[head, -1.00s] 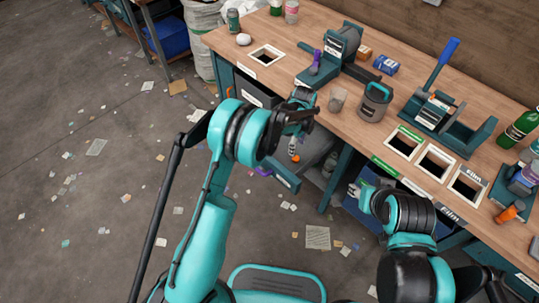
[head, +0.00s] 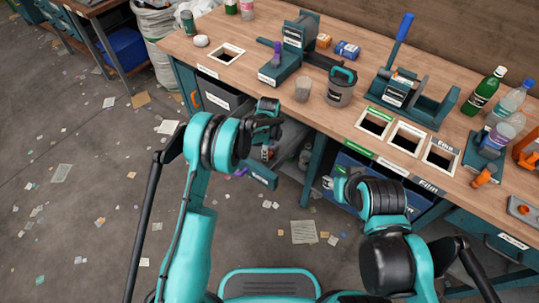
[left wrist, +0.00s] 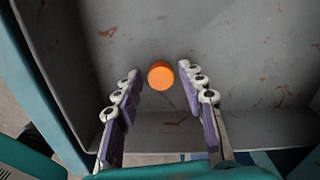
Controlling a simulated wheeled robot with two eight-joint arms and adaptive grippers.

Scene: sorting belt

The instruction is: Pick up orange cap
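The orange cap (left wrist: 161,75) is a small round disc lying in a grey open bin (left wrist: 235,75), seen in the left wrist view. My left gripper (left wrist: 160,78) is open, with its purple-and-white fingers on either side of the cap and no clear contact. In the head view my left gripper (head: 266,152) is low at the front of the workbench, mostly hidden by its arm, and the cap cannot be made out there. My right gripper (head: 328,184) is small in view in front of the bench, and its opening is unclear.
The workbench (head: 270,95) carries a grey pot (head: 341,88), a clear cup (head: 303,88), teal devices and bottles. White-framed holes (head: 407,137) line its front. A blue bin (head: 352,172) is underneath. The floor is strewn with paper scraps.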

